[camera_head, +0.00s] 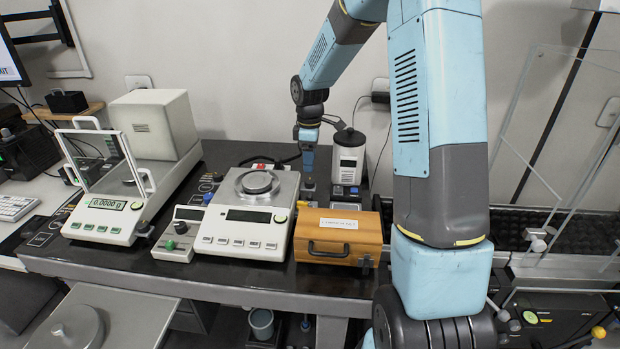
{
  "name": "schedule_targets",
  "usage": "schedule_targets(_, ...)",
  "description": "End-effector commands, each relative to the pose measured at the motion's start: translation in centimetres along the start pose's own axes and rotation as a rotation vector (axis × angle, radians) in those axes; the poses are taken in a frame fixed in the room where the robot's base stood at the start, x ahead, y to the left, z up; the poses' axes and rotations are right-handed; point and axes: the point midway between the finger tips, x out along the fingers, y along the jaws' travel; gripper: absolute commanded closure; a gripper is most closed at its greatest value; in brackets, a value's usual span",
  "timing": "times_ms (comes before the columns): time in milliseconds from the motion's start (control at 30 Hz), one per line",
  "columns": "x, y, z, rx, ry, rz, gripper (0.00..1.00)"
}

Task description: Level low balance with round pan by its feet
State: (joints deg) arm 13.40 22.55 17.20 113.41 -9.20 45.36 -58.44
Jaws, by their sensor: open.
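The low balance (240,232) stands on the dark weighing table. Its round metal pan (258,184) sits on a grey square top, and its front has a dark display and a row of buttons. A small yellow-green round spot (281,218) shows at its front right. The feet are hidden or too small to make out. My gripper (309,186) points down just right of the balance's back right corner, behind the wooden case. It is open, with nothing seen in it; its fingertips are small and partly hidden, and I cannot tell whether they touch anything.
A wooden case (340,236) stands close to the balance's right side. A small control box (180,232) is at its left. A taller balance with draft shield (105,221) stands further left. A white-and-black canister (349,160) is behind. Clear panels (560,130) stand at right.

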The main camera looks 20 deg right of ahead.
Motion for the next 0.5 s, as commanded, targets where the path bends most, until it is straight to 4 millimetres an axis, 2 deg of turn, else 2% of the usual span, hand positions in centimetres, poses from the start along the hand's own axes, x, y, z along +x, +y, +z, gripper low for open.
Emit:
schedule_targets(200, 3.9, -0.1, 0.0, 0.0, -0.001, -0.003, 0.39)
schedule_targets(500, 6.9, 0.0, -0.1, 0.0, 0.001, 0.0, 0.39)
